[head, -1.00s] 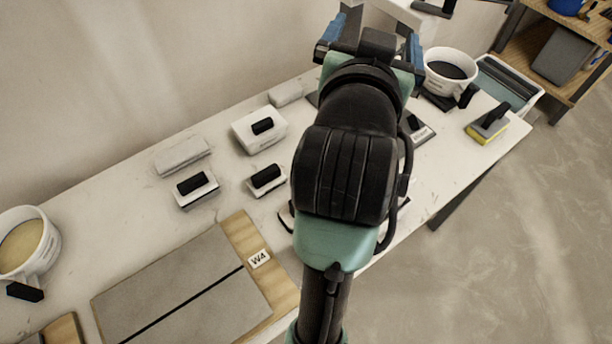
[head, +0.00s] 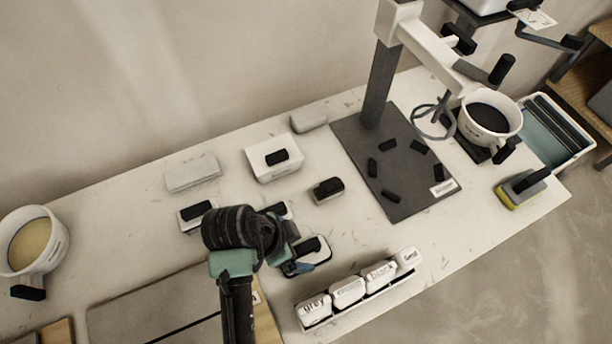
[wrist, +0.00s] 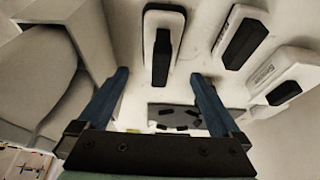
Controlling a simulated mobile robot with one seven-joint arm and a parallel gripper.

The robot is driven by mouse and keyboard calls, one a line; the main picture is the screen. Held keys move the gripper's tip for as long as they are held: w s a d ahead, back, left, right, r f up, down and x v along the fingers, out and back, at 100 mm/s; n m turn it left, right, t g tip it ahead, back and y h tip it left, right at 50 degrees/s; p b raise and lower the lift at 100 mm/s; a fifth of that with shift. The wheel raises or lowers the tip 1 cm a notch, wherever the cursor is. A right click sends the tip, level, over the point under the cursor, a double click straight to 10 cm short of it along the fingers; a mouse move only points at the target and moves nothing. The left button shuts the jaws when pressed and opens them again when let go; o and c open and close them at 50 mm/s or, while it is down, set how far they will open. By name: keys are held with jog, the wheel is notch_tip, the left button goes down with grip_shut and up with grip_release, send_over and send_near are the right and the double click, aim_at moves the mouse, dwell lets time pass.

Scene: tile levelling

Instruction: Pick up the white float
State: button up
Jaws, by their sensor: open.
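Several white float-like blocks with black grips are on the table, and I cannot tell for sure which is the white float. In the head view, a flat white one with a black grip (head: 318,258) lies just right of my gripper (head: 291,262). A larger white block (head: 290,170) lies farther back, and smaller ones lie to the left, partly behind my arm. In the wrist view my gripper (wrist: 158,97) has its fingers wide apart with nothing between them. A white float with a black grip (wrist: 175,22) shows beyond the fingers, with others to its right.
A rack of labelled white blocks (head: 347,292) stands at the table's front edge. A dark plate (head: 400,150) with a post stands behind right. A white bucket (head: 510,115) and a yellow-based tool (head: 507,197) are at right; another bucket (head: 45,258) is far left.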

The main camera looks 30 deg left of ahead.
aim_at(309, 249)
jog(key=x, duration=0.7)
jog(key=shift+w, duration=0.15)
jog(key=shift+c, duration=0.2)
grip_shut()
